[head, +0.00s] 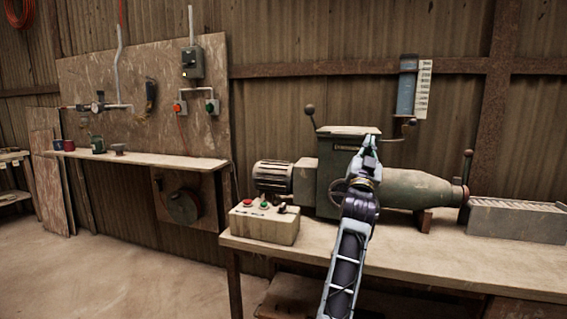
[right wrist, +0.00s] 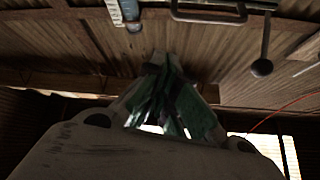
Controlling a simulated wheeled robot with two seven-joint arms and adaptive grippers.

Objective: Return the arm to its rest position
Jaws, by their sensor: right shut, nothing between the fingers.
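My right arm reaches up from the bottom of the head view, in front of the green press machine (head: 420,190). My right gripper (head: 369,143) is at its upper end, in front of the machine's upper housing. Its fingers are together with nothing between them. In the right wrist view the gripper (right wrist: 172,75) points up toward the corrugated wall and roof, its fingers dark and close together. Whether it touches the machine cannot be told. My left gripper is not in view.
The workbench (head: 420,255) carries the machine, a control box (head: 264,226) with buttons, and a grey ribbed block (head: 515,222) at right. A shelf (head: 140,158) with small cups stands at the left wall. The floor (head: 110,275) at left is clear.

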